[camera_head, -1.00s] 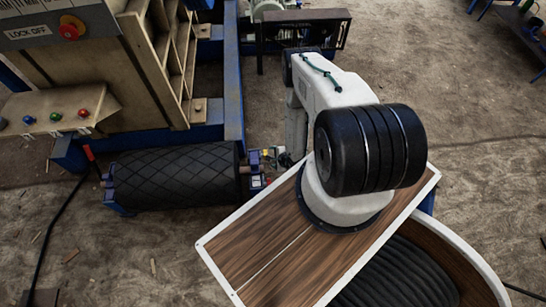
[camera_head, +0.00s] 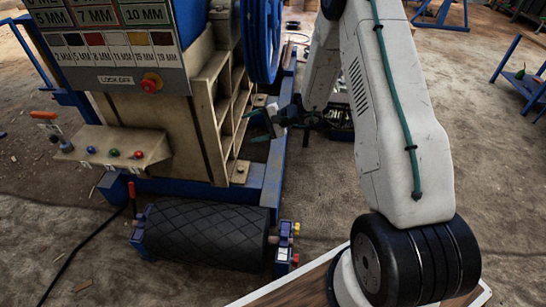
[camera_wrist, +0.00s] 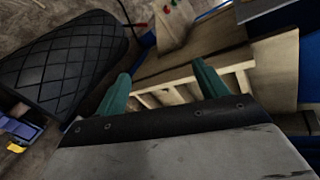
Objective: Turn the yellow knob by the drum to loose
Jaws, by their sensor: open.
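The yellow knob (camera_head: 297,227) is small and sits on the blue bracket at the right end of the black, diamond-patterned drum (camera_head: 205,235). Its turn position is too small to read. My gripper (camera_head: 262,125) is above and behind the drum's right end, beside the crusher's beige ribbed frame, apart from the knob. In the wrist view, the green fingers of my gripper (camera_wrist: 161,88) are spread with nothing between them. The drum (camera_wrist: 65,65) is at the left there, and the yellow knob (camera_wrist: 16,147) shows at the lower left edge.
A red knob (camera_head: 296,259) sits just below the yellow one. The beige crusher frame (camera_head: 205,120) and blue base rail (camera_head: 272,170) stand close to my gripper. A button panel (camera_head: 115,150) is at the left.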

